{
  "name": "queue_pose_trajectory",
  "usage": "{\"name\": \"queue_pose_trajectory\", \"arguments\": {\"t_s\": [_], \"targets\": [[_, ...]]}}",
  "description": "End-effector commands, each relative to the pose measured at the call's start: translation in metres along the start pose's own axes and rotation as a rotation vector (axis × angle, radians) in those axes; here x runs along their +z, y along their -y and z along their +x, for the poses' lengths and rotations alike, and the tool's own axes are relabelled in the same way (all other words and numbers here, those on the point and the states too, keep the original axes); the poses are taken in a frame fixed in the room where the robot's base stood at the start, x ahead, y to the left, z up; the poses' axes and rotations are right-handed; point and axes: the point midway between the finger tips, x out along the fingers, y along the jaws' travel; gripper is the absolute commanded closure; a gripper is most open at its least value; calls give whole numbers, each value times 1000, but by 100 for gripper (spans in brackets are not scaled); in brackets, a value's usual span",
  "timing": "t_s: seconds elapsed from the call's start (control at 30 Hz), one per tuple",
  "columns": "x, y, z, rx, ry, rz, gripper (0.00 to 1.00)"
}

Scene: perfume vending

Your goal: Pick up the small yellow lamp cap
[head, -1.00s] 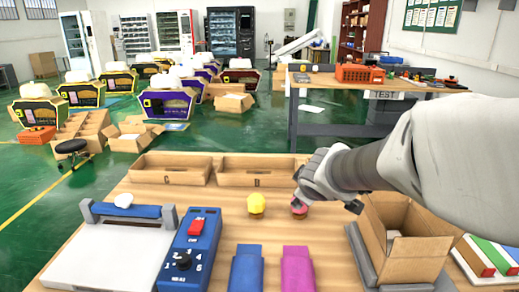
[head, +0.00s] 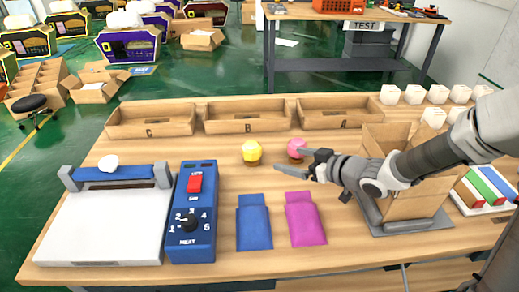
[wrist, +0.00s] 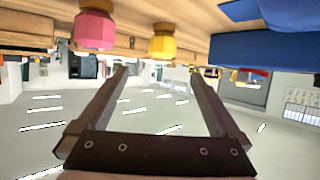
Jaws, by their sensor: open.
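The small yellow lamp cap (head: 251,152) sits on the wooden table in front of tray B, with a brownish base under it. A similar pink cap (head: 296,148) stands to its right. My gripper (head: 290,160) is open and empty, with its fingers pointing left near the pink cap and right of the yellow one. In the wrist view, which looks upside down, the yellow cap (wrist: 162,42) shows beyond the open fingers (wrist: 158,75), and the pink cap (wrist: 95,28) is to its left. Neither cap is between the fingers.
Cardboard trays C (head: 150,120), B (head: 245,117) and A (head: 340,113) line the back. A blue control box (head: 192,225) and white press (head: 105,225) stand left. Blue (head: 253,222) and pink (head: 305,220) pouches lie in front. An open cardboard box (head: 410,207) stands right.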

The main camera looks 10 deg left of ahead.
Motion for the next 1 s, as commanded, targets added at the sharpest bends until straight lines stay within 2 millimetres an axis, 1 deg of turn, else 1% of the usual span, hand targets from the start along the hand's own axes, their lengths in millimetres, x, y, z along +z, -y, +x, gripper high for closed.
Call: {"name": "queue_pose_trajectory", "arguments": {"t_s": [0.07,0.17,0.4,0.5,0.6,0.87,1.0], "targets": [[1,1,8,-5,-8,3,0],[3,2,27,-7,-8,2,0],[4,2,80,-6,-6,1,0],[3,2,100,-6,-5,1,0],[2,2,113,-4,-5,1,0],[3,3,131,-3,-4,1,0],[7,7,153,-4,-5,-1,0]]}}
